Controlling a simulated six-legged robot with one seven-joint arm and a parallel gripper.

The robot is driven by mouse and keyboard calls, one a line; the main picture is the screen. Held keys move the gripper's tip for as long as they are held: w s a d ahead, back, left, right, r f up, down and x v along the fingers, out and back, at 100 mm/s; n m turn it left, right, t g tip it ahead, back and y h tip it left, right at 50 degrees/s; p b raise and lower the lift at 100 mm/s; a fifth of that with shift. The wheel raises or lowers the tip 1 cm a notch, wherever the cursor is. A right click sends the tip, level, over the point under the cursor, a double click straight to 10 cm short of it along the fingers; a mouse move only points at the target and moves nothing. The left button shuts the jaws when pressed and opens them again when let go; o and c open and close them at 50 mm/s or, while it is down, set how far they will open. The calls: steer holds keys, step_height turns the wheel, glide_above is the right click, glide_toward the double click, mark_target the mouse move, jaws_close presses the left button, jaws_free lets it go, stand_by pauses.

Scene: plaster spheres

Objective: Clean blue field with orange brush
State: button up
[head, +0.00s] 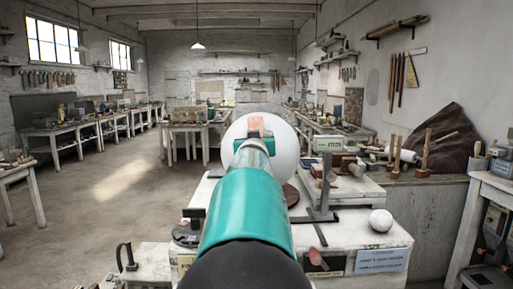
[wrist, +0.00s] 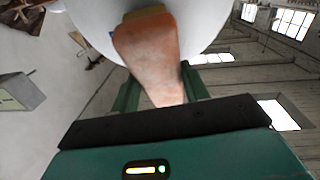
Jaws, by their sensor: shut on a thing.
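A large white plaster sphere (head: 236,131) stands at the middle of the bench, beyond my arm in the head view. It also fills the top of the wrist view (wrist: 205,22). My gripper (wrist: 160,88) has green fingers and is shut on the orange brush (wrist: 150,50). The brush points at the sphere, its far end overlapping the white surface; I cannot tell whether they touch. In the head view the brush (head: 262,124) shows as a small orange patch before the sphere.
A grey metal stand (head: 325,190) rises right of the sphere. A small white ball (head: 380,220) lies at the bench's right front, above a printed label (head: 382,260). Tools and boxes crowd the right side. Open floor (head: 110,210) lies to the left.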

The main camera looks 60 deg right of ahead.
steer(key=shift+w+r, duration=0.1)
steer(key=shift+r, duration=0.1)
steer(key=shift+d, duration=0.1)
steer(key=shift+s+a+f, duration=0.15)
steer(key=shift+a+f, duration=0.1)
steer(key=shift+f, duration=0.4)
steer(key=shift+s+a+f, duration=0.2)
steer(key=shift+a+f, duration=0.05)
steer(key=shift+f, duration=0.45)
steer(key=shift+s+a+f, duration=0.15)
steer(key=shift+a+f, duration=0.1)
steer(key=shift+f, duration=0.4)
steer(key=shift+d+r, duration=0.1)
steer(key=shift+w+d+r, duration=0.15)
steer(key=shift+d+r, duration=0.05)
steer(key=shift+r, duration=0.45)
steer(key=shift+w+d+r, duration=0.2)
steer(key=shift+r, duration=0.4)
steer(key=shift+w+d+r, duration=0.15)
steer(key=shift+d+r, duration=0.05)
steer(key=shift+r, duration=0.45)
